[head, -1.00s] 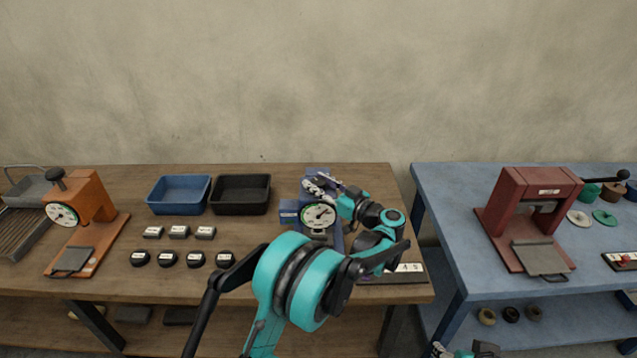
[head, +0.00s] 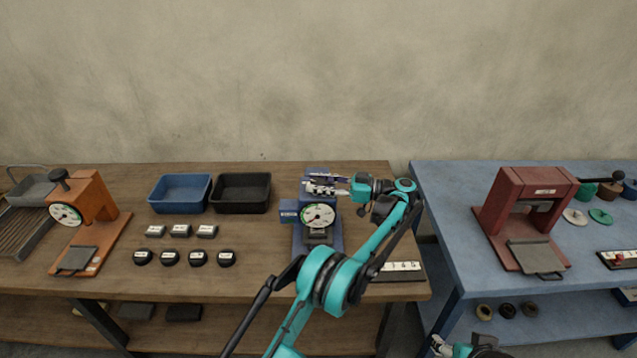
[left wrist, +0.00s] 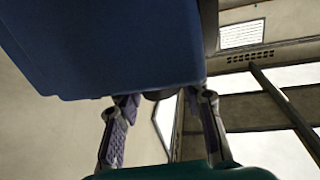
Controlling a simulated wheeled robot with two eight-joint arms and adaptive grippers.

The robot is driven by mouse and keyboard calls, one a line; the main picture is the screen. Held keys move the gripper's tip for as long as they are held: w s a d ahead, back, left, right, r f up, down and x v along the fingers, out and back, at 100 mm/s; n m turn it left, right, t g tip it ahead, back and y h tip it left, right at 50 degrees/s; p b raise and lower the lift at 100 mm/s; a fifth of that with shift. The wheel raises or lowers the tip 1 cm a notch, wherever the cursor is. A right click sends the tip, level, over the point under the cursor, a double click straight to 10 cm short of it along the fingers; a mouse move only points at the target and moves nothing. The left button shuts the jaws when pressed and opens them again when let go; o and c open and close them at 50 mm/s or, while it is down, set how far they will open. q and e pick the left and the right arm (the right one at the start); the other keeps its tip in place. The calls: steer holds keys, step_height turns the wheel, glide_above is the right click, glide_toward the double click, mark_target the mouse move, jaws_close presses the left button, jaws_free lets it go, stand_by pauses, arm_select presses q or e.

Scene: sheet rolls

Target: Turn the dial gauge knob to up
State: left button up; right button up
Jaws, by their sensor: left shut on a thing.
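The blue dial gauge (head: 299,236) stands on the brown table, with a round white dial face (head: 318,217) toward me. My left gripper (head: 316,186) is at the gauge's top, just above the dial, its fingers lying roughly level and pointing left. It is shut on the gauge knob, which the fingers hide in the head view. In the left wrist view the blue gauge body (left wrist: 110,45) fills the upper left, and a small dark part, seemingly the knob (left wrist: 155,95), shows between the fingers. Part of my right gripper (head: 442,346) shows at the bottom edge; its jaws are unclear.
A black bin (head: 241,194) and a blue bin (head: 180,194) stand left of the gauge. Several labelled black pieces (head: 198,258) lie in front of them. An orange gauge (head: 93,205) is far left. A numbered strip (head: 402,267) lies to the right. A red press (head: 525,205) stands on the blue table.

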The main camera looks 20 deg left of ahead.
mark_target(318, 181)
stand_by(0.4)
arm_select(q)
steer(key=o, duration=1.2)
steer(key=shift+a, duration=0.1)
steer(key=shift+r, duration=0.15)
step_height(318, 181, up, 10)
steer(key=shift+f, duration=0.15)
